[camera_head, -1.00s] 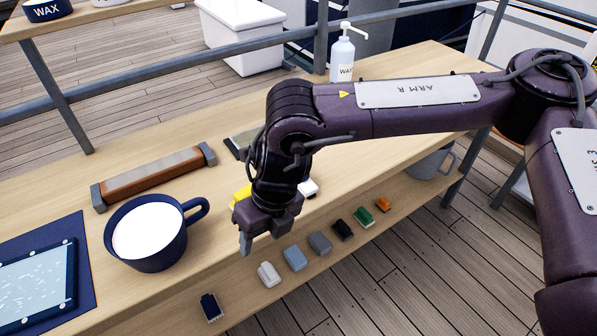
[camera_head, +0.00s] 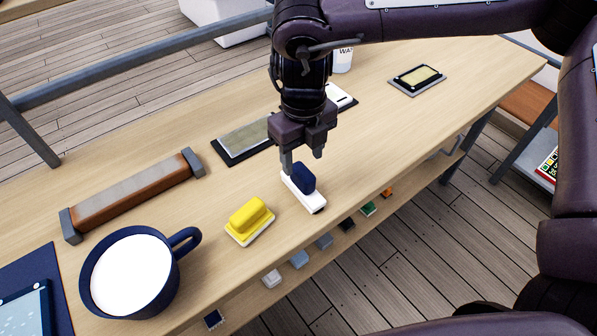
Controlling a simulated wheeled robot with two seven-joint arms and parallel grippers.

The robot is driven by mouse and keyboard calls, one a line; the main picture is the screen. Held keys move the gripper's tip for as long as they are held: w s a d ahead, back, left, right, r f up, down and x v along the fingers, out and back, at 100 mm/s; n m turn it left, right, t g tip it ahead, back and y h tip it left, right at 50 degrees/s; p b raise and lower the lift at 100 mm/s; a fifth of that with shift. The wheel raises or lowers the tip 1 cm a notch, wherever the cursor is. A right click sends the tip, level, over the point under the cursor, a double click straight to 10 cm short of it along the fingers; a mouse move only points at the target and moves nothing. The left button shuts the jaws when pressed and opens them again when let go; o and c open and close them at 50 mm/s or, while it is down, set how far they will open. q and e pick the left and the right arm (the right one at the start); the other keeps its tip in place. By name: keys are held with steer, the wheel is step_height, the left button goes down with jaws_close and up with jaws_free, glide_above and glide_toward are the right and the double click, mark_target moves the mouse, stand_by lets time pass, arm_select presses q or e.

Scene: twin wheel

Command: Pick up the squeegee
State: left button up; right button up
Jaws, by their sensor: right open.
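My right gripper (camera_head: 303,160) is open, its fingers pointing down over the table. Just below and between its fingertips is a small white block with a dark blue grip on top (camera_head: 305,187); it lies on the wooden table and is not clearly held. I cannot tell for certain whether it is the squeegee. A yellow-topped block with a pale base (camera_head: 249,220) lies to its left. My left gripper is not in view.
A blue mug of white liquid (camera_head: 132,272) and a long brown block with grey ends (camera_head: 135,192) stand left. A dark-framed plate (camera_head: 245,139) lies behind the gripper, a small pad (camera_head: 417,78) further right. Several small blocks sit on the lower shelf (camera_head: 235,304).

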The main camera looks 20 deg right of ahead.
mark_target(303, 170)
steer(key=f, duration=0.3)
steer(key=shift+s+p, duration=0.3)
steer(key=shift+p, duration=0.05)
steer(key=f, duration=0.2)
steer(key=shift+w+f, duration=0.2)
steer(key=shift+f, duration=0.65)
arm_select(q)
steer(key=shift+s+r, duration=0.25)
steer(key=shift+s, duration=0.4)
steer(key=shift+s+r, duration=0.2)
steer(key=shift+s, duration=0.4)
arm_select(e)
steer(key=c, duration=1)
steer(key=shift+o, duration=0.2)
steer(key=shift+r, duration=0.15)
steer(key=shift+w+r, duration=0.1)
steer(key=shift+r, duration=0.6)
arm_select(q)
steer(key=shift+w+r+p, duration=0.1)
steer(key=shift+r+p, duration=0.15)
steer(key=shift+p, duration=0.15)
arm_select(e)
step_height(303, 170, up, 18)
steer(key=shift+r, duration=0.2)
